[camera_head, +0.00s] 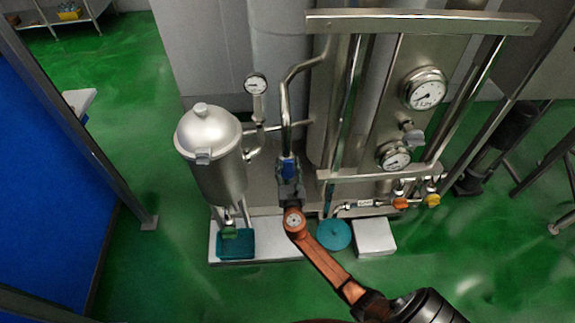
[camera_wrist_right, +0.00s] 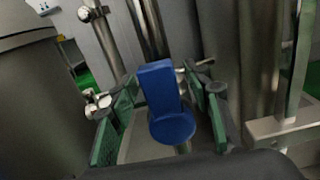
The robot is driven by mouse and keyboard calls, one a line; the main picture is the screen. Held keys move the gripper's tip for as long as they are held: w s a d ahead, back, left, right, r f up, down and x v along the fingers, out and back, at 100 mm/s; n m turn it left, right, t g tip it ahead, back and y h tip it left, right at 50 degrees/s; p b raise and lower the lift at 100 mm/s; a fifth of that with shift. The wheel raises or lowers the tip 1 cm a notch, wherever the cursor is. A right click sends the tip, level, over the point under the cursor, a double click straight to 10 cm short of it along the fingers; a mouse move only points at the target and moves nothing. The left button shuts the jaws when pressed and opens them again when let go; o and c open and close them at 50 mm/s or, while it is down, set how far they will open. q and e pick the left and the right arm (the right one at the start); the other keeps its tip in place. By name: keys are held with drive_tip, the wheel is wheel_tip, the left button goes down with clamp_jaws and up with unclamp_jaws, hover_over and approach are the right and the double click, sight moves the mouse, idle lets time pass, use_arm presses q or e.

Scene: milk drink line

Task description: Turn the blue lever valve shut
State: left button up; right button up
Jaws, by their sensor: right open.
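The blue lever valve (camera_head: 288,168) sits on a steel pipe at the middle of the head view. Its lever (camera_wrist_right: 164,100) shows large in the right wrist view, pointing up and away along the pipe, with a rounded hub at its near end. My right gripper (camera_head: 290,182) is at the valve. In the wrist view its two green-padded fingers (camera_wrist_right: 165,108) stand open on either side of the lever, with a gap visible on both sides. The gripper hides the lower part of the valve in the head view. My left gripper is not in view.
A steel canister (camera_head: 212,160) stands left of the valve, with a pressure gauge (camera_head: 256,84) behind it. A steel frame (camera_head: 420,22) with gauges is close on the right. Below are a teal bin (camera_head: 235,244), a teal round lid (camera_head: 333,235) and a white block (camera_head: 375,238).

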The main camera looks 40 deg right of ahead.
drive_tip(key=shift+c, duration=0.5)
clamp_jaws()
